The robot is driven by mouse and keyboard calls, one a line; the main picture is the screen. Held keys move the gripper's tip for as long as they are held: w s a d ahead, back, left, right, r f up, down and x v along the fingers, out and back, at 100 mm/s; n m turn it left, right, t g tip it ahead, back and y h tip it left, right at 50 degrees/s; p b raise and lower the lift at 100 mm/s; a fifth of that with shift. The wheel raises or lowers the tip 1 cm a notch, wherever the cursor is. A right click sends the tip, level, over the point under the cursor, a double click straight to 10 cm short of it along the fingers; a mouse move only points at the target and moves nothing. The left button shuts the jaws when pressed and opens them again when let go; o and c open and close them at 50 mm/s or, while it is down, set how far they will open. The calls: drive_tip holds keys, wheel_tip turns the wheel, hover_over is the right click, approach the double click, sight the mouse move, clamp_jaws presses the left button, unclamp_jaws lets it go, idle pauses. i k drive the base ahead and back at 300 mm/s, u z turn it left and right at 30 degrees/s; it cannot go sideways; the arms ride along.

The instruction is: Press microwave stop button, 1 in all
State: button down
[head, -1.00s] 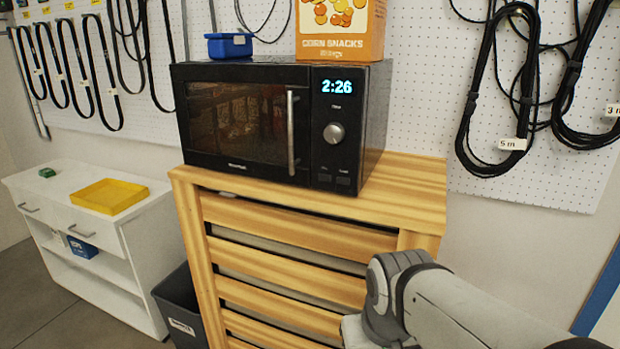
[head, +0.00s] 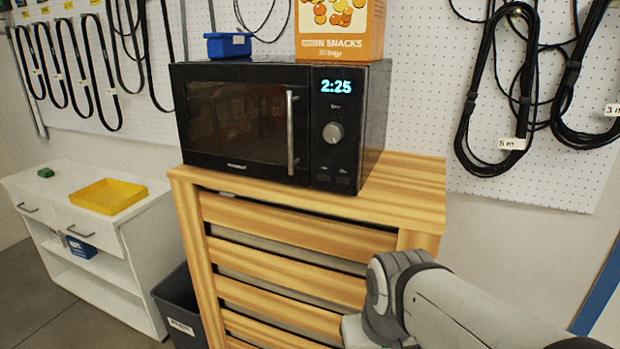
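A black microwave (head: 235,120) stands on a slatted wooden cabinet (head: 420,185). Its door is shut, with a vertical silver handle (head: 290,132). The control panel at its right shows a lit display (head: 335,87) reading 2:25. A round silver knob (head: 333,132) sits below the display. Two small dark buttons are at the panel's bottom, one at left (head: 324,178) and one at right (head: 343,181); their labels are too small to read. My arm reaches in from the lower right, in front of the cabinet and below the microwave. My gripper's fingers are not visible.
A corn snacks box (head: 340,30) and a blue bin (head: 229,45) stand on the microwave. A white cabinet (head: 130,235) with a yellow tray (head: 108,196) is at left. A dark trash bin (head: 178,300) stands beside the wooden cabinet. Cables (head: 490,90) hang on the pegboard.

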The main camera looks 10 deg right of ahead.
sight(327, 177)
drive_tip(key=z, duration=0.95)
drive_tip(key=k, duration=1.15)
drive_tip(key=u, duration=1.1)
drive_tip(key=i, duration=0.95)
drive_tip(key=z, duration=0.05)
